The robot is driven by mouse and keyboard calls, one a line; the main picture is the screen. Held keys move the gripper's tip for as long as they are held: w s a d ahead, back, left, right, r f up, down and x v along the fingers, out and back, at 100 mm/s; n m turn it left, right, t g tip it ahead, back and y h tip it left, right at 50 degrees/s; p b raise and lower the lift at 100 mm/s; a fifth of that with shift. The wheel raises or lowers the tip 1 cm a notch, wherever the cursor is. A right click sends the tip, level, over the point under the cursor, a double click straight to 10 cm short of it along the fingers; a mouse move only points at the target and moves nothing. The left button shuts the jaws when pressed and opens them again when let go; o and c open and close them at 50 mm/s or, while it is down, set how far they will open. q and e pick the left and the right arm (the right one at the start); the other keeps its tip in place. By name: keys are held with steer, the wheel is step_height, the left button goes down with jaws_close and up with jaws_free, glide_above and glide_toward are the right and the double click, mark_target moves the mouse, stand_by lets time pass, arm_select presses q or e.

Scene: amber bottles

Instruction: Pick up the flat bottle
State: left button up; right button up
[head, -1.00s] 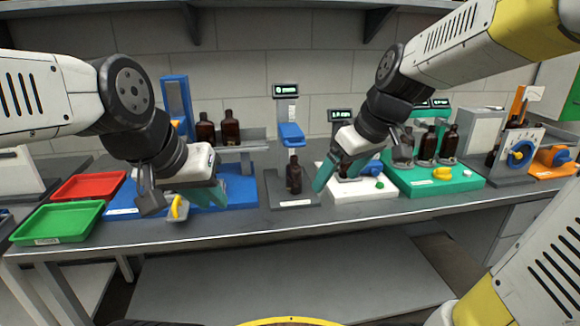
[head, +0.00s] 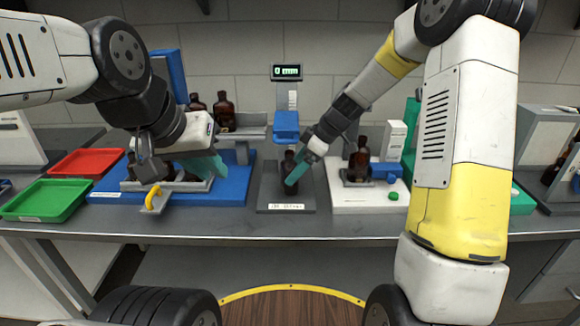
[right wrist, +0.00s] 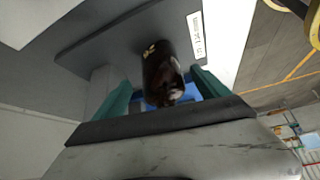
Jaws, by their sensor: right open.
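A dark amber bottle (head: 287,160) stands upright on the grey gauge stand (head: 268,196) under a blue block. I cannot tell for sure whether it is the flat one. My right gripper (head: 296,173) is at this bottle, and a teal finger covers part of it. In the right wrist view the bottle (right wrist: 158,68) lies between the two spread fingers of the gripper (right wrist: 162,85), with the jaws open. My left gripper (head: 203,166) is over the blue station at the left, its teal fingers seen side-on. Its opening is not clear.
The blue station (head: 115,192) has a yellow handle (head: 153,198) in front. A white station (head: 345,203) with another amber bottle (head: 359,160) stands just right of the gauge. More bottles (head: 224,112) stand behind. Green (head: 45,200) and red (head: 88,162) trays are at left.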

mark_target(281, 185)
steer(key=x, duration=0.4)
steer(key=shift+r, duration=0.1)
steer(key=c, duration=1.7)
